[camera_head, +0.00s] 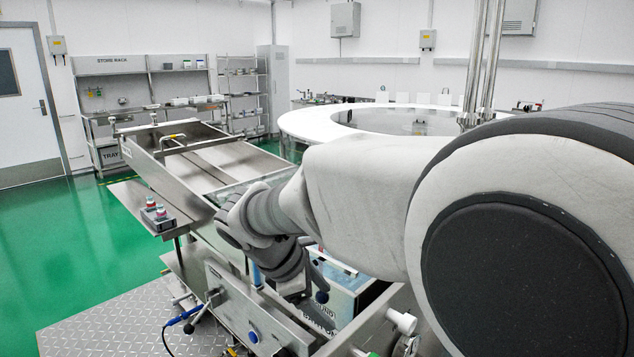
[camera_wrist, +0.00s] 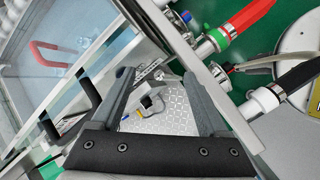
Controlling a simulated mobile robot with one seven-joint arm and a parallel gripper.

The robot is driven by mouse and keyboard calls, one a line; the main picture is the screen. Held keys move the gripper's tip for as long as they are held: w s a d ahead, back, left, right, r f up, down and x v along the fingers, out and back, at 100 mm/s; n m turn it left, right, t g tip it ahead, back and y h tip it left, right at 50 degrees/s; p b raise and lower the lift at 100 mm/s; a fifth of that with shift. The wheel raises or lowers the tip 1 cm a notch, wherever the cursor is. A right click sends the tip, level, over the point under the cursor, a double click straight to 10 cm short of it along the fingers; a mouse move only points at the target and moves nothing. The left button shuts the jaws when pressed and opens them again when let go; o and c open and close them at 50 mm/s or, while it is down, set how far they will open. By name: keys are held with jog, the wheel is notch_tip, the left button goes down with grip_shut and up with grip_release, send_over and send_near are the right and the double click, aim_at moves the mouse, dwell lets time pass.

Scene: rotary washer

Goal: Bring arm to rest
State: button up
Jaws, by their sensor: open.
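My arm reaches across the head view from the right, over the steel washer frame (camera_head: 225,275). Its wrist bends down near the middle, and my gripper is mostly hidden there behind the wrist. In the wrist view my gripper (camera_wrist: 160,78) is open, with its two dark fingers apart and nothing between them. Past the fingers are a patterned metal plate (camera_wrist: 165,120) and a blue-tipped cable, farther off. I cannot tell whether the fingers touch the frame.
The steel trough (camera_head: 205,165) runs beyond my wrist, with a control box (camera_head: 158,217) on its left side. A white round table (camera_head: 310,122) stands behind. Red (camera_wrist: 245,18) and black hoses with valves lie to the right in the wrist view. Green floor (camera_head: 60,235) is open at left.

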jog(key=s+d+r+m+t+y+p, duration=0.2)
jog(key=s+d+r+m, duration=0.4)
jog(key=s+m, duration=0.2)
jog(key=s+d+r+m+t+y+p, duration=0.2)
jog(key=s+d+r+m+y, duration=0.1)
jog(key=s+d+r+m, duration=0.4)
jog(key=s+f+m+g, duration=0.2)
jog(key=s+f+m, duration=0.1)
jog(key=s+f, duration=0.1)
jog(key=shift+d+f+p, duration=0.25)
jog(key=shift+f+p, duration=0.05)
jog(key=shift+f, duration=0.25)
